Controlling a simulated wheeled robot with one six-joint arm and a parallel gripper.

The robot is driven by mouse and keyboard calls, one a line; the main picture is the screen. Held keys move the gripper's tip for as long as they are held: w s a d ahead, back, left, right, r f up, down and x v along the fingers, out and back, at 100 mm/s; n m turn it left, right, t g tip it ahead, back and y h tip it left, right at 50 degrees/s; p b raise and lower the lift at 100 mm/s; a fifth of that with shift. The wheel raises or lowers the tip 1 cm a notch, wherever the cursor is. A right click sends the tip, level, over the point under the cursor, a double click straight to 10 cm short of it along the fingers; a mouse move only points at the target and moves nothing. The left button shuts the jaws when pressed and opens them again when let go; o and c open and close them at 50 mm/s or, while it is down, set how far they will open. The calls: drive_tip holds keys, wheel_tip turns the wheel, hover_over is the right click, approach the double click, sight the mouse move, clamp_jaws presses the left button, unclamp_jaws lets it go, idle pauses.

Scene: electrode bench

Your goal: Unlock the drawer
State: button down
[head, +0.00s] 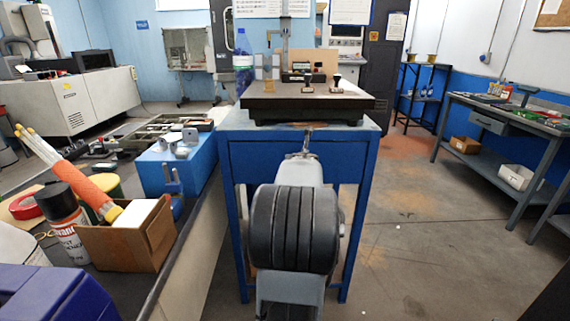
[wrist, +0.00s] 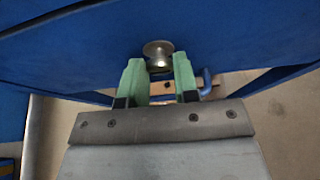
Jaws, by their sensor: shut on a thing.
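The blue front (head: 256,162) under the bench top faces me in the head view. In the wrist view this blue surface (wrist: 90,45) fills the top. A round metal knob (wrist: 158,49) stands out from it; I cannot tell whether it is a lock or a plain knob. My gripper (wrist: 159,64) has its two green fingers on either side of the knob and is shut on it. In the head view my gripper (head: 305,143) is small at the blue front, and my arm hides the knob. No drawer gap is clear.
A dark slab (head: 305,103) with small instruments lies on the bench. At left, a long worktop holds a cardboard box (head: 120,245), a spray can (head: 68,225) and a blue block (head: 172,172). The floor (head: 420,240) at right is open up to a grey workbench (head: 510,115).

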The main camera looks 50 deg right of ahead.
idle(0.6)
drive_tip(key=c, duration=0.9)
unclamp_jaws()
drive_tip(key=shift+p+v, duration=1.9)
drive_tip(key=shift+v, duration=5)
drive_tip(key=shift+w, duration=0.1)
